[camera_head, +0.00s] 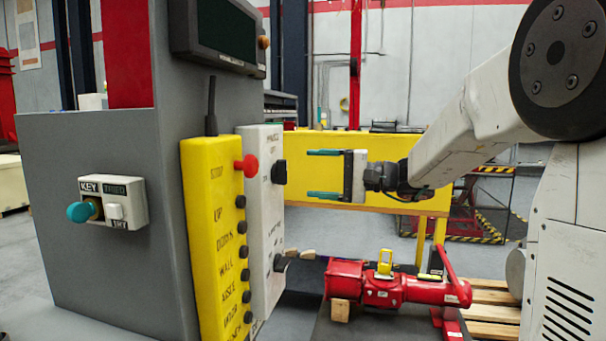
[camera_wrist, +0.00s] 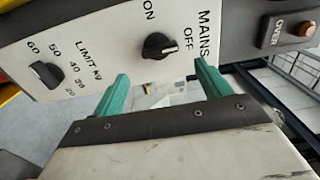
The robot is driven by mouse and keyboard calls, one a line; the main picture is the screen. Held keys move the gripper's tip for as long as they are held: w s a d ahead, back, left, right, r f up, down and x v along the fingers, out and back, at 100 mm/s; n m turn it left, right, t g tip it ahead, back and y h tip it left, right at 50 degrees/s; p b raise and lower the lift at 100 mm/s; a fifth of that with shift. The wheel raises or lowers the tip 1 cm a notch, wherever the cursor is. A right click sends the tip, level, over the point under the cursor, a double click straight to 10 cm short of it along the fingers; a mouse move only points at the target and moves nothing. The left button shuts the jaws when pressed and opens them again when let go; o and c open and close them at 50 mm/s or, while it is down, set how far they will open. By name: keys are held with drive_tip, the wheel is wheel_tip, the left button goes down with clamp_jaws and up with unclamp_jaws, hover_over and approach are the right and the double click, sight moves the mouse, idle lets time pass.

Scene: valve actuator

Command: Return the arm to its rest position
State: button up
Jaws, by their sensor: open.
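My gripper (camera_head: 324,174) is open and empty in the head view, its two teal fingers pointing left toward the control console. The fingers end a short way from the white switch panel (camera_head: 264,215), with a gap between. In the wrist view my gripper (camera_wrist: 160,88) shows both teal fingers spread apart with nothing between them. Beyond them are a black MAINS knob (camera_wrist: 159,46) with ON and OFF marks and a black LIMIT kg knob (camera_wrist: 46,74). My white arm reaches in from the right, roughly level at the wrist.
The grey console (camera_head: 110,215) carries a yellow button panel (camera_head: 212,250), a red button (camera_head: 247,166) and a key switch box (camera_head: 113,203). A red valve actuator (camera_head: 385,287) lies low on supports below my gripper.

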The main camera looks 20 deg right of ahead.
drive_tip(key=shift+s+d, duration=0.3)
drive_tip(key=shift+d, duration=0.05)
idle(0.3)
drive_tip(key=s+a+f+n+g+h, duration=0.1)
drive_tip(key=s+a+f+g+h, duration=0.25)
drive_tip(key=s+f, duration=0.45)
drive_tip(key=s+a+f+n+g+h, duration=0.1)
drive_tip(key=s+a+f+g+h, duration=0.15)
drive_tip(key=s+f+g, duration=0.5)
drive_tip(key=s+d+f+n+t+h, duration=0.1)
drive_tip(key=s+h, duration=0.3)
drive_tip(key=s, duration=0.5)
drive_tip(key=s+d+f+n+h, duration=0.1)
drive_tip(key=s+n+h, duration=0.3)
drive_tip(key=s, duration=0.6)
drive_tip(key=shift+d+t+h, duration=0.25)
drive_tip(key=shift+t+h, duration=0.05)
drive_tip(key=shift+t, duration=0.1)
